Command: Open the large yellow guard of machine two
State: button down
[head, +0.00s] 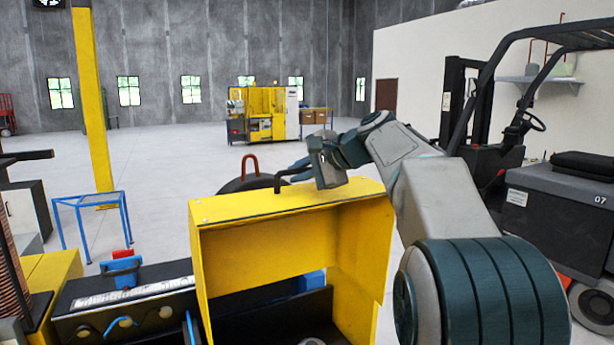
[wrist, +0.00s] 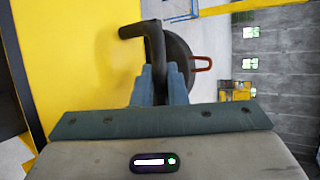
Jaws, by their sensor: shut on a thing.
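The large yellow guard (head: 265,206) stands in the foreground of the head view. Its hollow inner side faces the head camera, and dark machine parts show beneath it. A dark bent handle (head: 284,178) is on its top far edge. My gripper (head: 308,170) is at this handle, with my arm reaching over from the right. In the wrist view the fingers of my gripper (wrist: 160,85) are shut on the black handle (wrist: 152,40), and the yellow guard face (wrist: 80,60) fills the left. The fingers hide part of the handle.
Left of the guard is a dark machine bed (head: 130,290) with a blue and red fitting. A blue frame table (head: 90,215) and a yellow post (head: 90,100) stand farther left. A forklift (head: 560,180) is close on the right. Open floor lies behind, before another yellow machine (head: 265,115).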

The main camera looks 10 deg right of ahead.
dwell(0.4)
jog(key=c, duration=1.5)
grip_release()
jog(key=shift+o, duration=0.2)
jog(key=b+v, duration=0.2)
jog(key=v, duration=1.1)
jog(key=shift+s+d+r+b, duration=0.2)
jog(key=shift+d+b, duration=0.1)
jog(key=s+a+f+n+g+h+b, duration=0.1)
jog(key=s+f+n, duration=0.3)
jog(key=s+f, duration=0.4)
jog(key=s+a+f+n+g+h+b, duration=0.1)
jog(key=s+f, duration=0.8)
jog(key=f, duration=1)
jog(key=s+a+f+n+g+h+b, duration=0.2)
jog(key=s+f+n+h, duration=0.4)
jog(key=f, duration=0.8)
jog(key=shift+s+a+f+n+g, duration=0.4)
jog(key=shift+s+n+g, duration=0.4)
jog(key=shift+s, duration=0.45)
